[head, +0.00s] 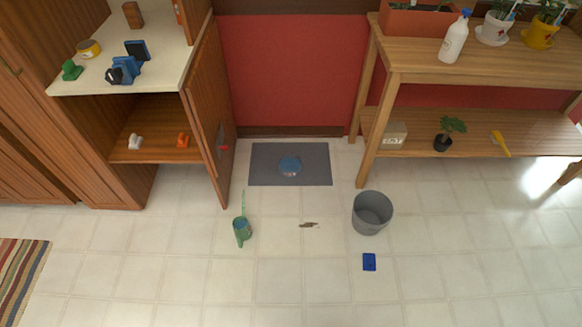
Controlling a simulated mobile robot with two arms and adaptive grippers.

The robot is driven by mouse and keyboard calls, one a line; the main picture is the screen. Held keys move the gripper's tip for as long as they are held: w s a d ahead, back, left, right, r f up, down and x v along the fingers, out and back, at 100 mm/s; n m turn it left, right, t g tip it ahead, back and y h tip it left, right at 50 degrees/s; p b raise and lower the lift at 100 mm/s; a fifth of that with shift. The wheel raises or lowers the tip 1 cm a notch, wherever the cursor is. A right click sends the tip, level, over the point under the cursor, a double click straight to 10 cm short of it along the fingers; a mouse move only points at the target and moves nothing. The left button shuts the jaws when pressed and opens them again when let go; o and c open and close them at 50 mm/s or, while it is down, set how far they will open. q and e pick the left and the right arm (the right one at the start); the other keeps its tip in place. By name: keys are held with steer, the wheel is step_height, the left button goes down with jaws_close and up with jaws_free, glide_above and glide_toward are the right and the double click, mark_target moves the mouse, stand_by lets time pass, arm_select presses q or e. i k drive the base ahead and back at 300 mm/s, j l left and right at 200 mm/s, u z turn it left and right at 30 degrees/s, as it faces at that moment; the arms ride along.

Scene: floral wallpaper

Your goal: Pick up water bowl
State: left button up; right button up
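Neither of my grippers shows in the head view, and nothing is touching the bowl.
An open cabinet door (207,120) stands left; a wooden bench (480,70) stands right. The foreground floor is mostly clear.

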mark_target(290, 165)
steer(key=i+l+u, duration=0.2)
steer(key=i+u, duration=0.15)
steer(key=i+l+u, duration=0.7)
